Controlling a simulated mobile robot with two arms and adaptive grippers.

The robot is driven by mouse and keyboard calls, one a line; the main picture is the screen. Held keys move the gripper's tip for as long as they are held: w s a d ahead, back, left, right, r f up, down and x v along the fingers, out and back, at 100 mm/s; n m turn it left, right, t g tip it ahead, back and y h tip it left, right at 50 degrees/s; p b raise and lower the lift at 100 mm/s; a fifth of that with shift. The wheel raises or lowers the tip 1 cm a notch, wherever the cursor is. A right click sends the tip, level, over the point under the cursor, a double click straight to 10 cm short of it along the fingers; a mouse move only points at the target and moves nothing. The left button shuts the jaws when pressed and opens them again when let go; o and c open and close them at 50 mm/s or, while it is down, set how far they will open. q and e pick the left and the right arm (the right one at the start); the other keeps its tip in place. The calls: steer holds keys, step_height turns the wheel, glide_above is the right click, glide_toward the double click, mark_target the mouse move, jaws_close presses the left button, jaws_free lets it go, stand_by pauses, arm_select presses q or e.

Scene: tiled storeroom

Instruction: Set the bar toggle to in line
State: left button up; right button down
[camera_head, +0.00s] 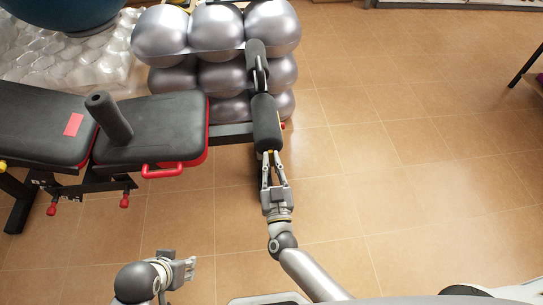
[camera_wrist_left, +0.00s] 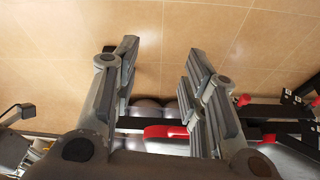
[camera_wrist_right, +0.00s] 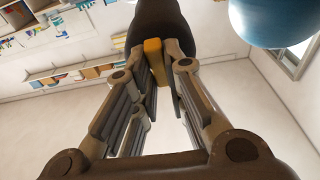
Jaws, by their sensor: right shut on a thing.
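A black weight bench (camera_head: 160,125) stands at the left. A padded bar with a near black foam roller (camera_head: 266,125) and a far roller (camera_head: 257,58) is at the bench's right end. My right gripper (camera_head: 271,155) is at the near roller's front end. In the right wrist view its fingers (camera_wrist_right: 160,72) are shut on a yellow end piece (camera_wrist_right: 154,55) just below the dark roller (camera_wrist_right: 158,20). My left gripper (camera_head: 192,268) is low in the head view, apart from the bench. In the left wrist view its fingers (camera_wrist_left: 160,85) are spread and empty.
Silver balls (camera_head: 222,75) are stacked behind the bar, touching or close to it. A red handle (camera_head: 162,170) and red knobs (camera_head: 124,201) stick out along the bench's near side. The tiled floor (camera_head: 400,160) to the right is clear.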

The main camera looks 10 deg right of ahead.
arm_select(q)
steer(key=s+f+g+p, duration=0.1)
steer(key=s+f+p, duration=0.1)
steer(key=f, duration=0.5)
steer(key=s+f+p, duration=0.2)
steer(key=f, duration=0.6)
steer(key=shift+s+a+f+g+p, duration=0.2)
steer(key=shift+s+a+g+p, duration=0.1)
steer(key=shift+g, duration=0.1)
arm_select(e)
steer(key=shift+r+g, duration=0.25)
steer(key=shift+g, duration=0.55)
steer(key=c, duration=1.5)
jaws_free()
steer(key=shift+f, duration=0.1)
steer(key=shift+s+f, duration=0.1)
steer(key=shift+s, duration=0.45)
steer(key=s, duration=1.1)
arm_select(q)
steer(key=shift+w, duration=0.15)
